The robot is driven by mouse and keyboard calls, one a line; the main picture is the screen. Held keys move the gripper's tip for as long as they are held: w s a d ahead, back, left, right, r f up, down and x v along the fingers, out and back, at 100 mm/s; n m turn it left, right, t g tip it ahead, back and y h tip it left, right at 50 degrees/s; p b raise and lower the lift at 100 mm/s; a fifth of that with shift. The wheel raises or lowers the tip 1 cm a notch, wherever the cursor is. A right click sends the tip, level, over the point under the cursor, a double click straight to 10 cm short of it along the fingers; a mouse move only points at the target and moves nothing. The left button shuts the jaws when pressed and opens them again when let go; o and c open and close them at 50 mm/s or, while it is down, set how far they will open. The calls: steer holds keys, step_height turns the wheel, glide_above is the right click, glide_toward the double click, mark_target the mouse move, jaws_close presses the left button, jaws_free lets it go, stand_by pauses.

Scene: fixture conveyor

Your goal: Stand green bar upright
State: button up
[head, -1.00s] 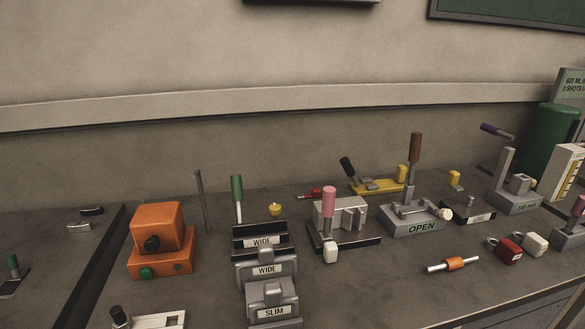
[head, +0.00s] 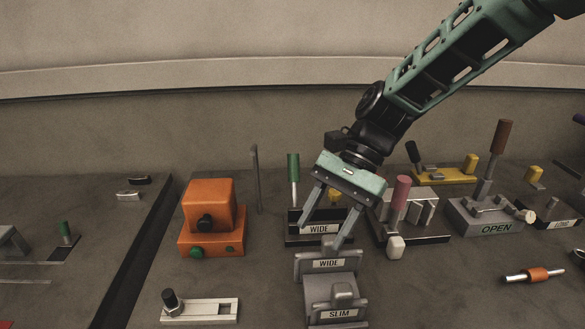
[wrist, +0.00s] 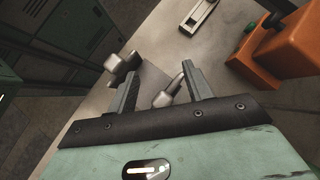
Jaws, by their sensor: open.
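A shorter green-handled bar (head: 65,228) stands on a dark plate at the far left. I cannot tell which one is the task's bar.
An orange box (head: 209,205) and a thin grey post (head: 256,180) stand left of my gripper. A pink-handled fixture (head: 400,195) stands close on the right, with a fixture marked OPEN (head: 490,222) beyond. A white slotted plate (head: 205,311) lies in front.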

steer(key=w+d+f+m+t+y, duration=0.1)
steer(key=w+d+m+y, duration=0.1)
steer(key=w+m+y, duration=0.45)
steer(key=w+d+f+m+y, duration=0.15)
steer(key=w+m, duration=0.25)
steer(key=w, duration=0.5)
steer(key=m+t+y, duration=0.4)
steer(key=m, duration=0.4)
glide_toward(293, 166)
steer(key=a, duration=0.3)
steer(key=a+p, duration=0.1)
steer(key=a, duration=0.2)
steer(key=w+a+p, duration=0.1)
steer(key=a, duration=0.2)
steer(key=shift+w+a+f, duration=0.1)
steer(key=shift+a+f, duration=0.15)
steer(key=shift+a, duration=0.15)
steer(key=shift+c, duration=0.3)
jaws_close()
